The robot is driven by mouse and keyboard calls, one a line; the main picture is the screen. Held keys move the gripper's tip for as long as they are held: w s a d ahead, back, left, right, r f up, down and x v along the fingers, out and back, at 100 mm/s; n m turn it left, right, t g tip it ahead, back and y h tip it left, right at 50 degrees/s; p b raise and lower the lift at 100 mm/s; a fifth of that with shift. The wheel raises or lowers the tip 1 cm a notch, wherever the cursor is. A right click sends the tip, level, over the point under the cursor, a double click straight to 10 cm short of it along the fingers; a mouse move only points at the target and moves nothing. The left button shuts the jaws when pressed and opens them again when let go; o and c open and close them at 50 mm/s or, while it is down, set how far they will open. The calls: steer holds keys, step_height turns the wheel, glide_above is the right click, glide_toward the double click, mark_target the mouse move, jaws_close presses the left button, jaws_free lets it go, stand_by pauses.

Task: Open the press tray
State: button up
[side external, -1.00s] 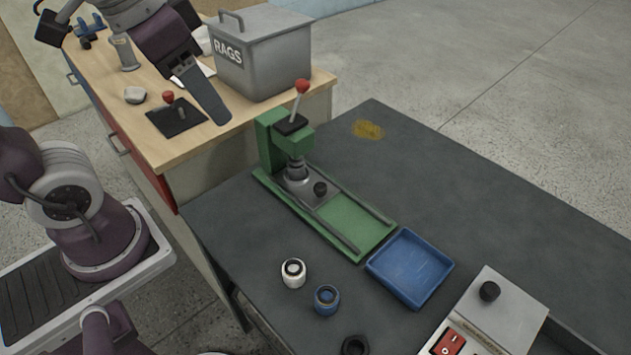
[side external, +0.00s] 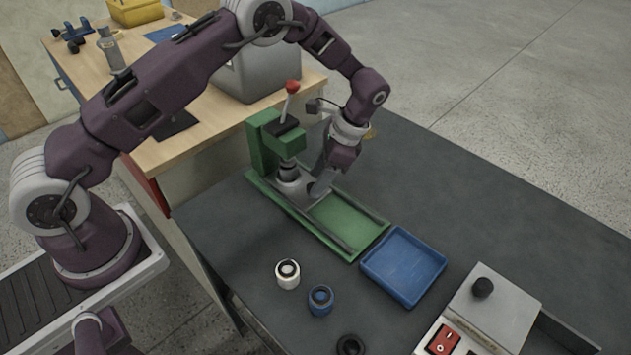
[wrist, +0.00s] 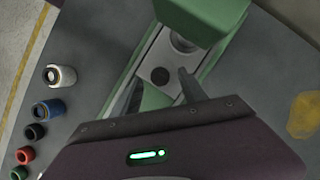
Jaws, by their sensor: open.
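A green press (side external: 262,145) with a red-knobbed lever stands on the dark table. Its tray, a grey metal plate (side external: 289,187), lies under the ram at the back of the green rails. In the wrist view the plate (wrist: 148,62) carries a black knob (wrist: 160,76). My gripper (side external: 318,190) is low over the plate, pointing down. In the wrist view its open fingers appear on either side of the knob. Whether they touch it I cannot tell. The knob is hidden behind my gripper in the side view.
In front of the press are a blue bin (side external: 403,265), a white cylinder (side external: 287,275) and a blue cylinder (side external: 320,300). A control box (side external: 487,310) with a red switch is at the front right. The green bed (side external: 348,220) ahead of the plate is empty.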

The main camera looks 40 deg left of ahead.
steer(key=shift+x, duration=0.9)
steer(key=shift+c, duration=0.4)
jaws_close()
